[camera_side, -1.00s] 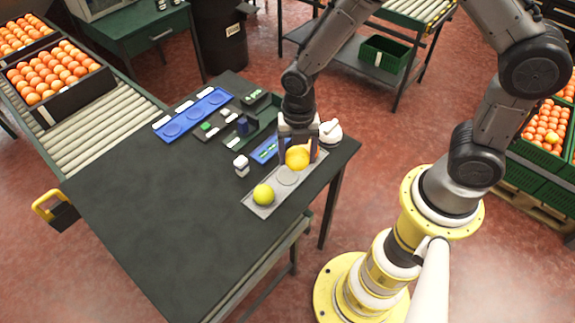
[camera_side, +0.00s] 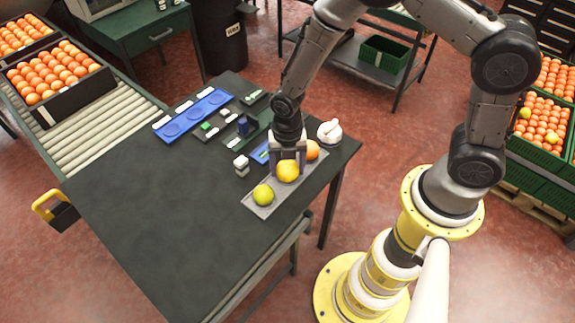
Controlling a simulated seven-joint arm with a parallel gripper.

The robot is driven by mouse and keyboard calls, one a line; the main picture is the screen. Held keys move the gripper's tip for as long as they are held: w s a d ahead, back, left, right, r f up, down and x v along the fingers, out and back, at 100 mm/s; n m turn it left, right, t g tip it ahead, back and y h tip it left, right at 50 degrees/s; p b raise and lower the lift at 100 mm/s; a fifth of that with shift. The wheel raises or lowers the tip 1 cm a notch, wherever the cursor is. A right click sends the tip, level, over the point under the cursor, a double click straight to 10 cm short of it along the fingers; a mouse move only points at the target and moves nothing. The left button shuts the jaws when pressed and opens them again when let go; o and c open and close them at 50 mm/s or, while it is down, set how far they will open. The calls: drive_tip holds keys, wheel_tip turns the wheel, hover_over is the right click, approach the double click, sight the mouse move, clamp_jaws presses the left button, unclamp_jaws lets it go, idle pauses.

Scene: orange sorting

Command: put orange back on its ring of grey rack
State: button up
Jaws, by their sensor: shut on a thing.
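The grey rack (camera_side: 281,193) lies on the dark table near its right edge. A yellow-orange orange (camera_side: 288,172) is between the fingers of my gripper (camera_side: 288,164), over the middle ring of the rack. My gripper points down and is shut on it. Whether the fruit touches the ring cannot be told. A yellow-green fruit (camera_side: 263,195) sits at the rack's near left end. The middle ring is hidden under the held fruit.
A white rounded device (camera_side: 329,132) stands just beyond the rack's far end. A blue rack (camera_side: 194,114) and small trays lie farther back. The table's front left is clear.

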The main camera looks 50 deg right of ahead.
drive_tip(key=o, duration=1.5)
drive_tip(key=shift+o, duration=0.2)
wheel_tip(320, 180, up, 12)
drive_tip(key=shift+r, duration=0.2)
wheel_tip(320, 180, up, 8)
drive_tip(key=m+t, duration=0.2)
drive_tip(key=m, duration=0.5)
hover_over(288, 164)
drive_tip(key=s+d, duration=0.3)
drive_tip(key=s+d+r+m+t, duration=0.1)
drive_tip(key=s+d+r+m, duration=0.2)
drive_tip(key=m, duration=0.7)
drive_tip(key=s+d+r+m+t, duration=0.2)
drive_tip(key=s+d+r+m, duration=0.1)
drive_tip(key=s+r+m, duration=0.4)
drive_tip(key=shift+s+m+t, duration=0.3)
drive_tip(key=shift+s+m, duration=1.2)
drive_tip(key=shift+s, duration=0.75)
drive_tip(key=shift+r, duration=0.1)
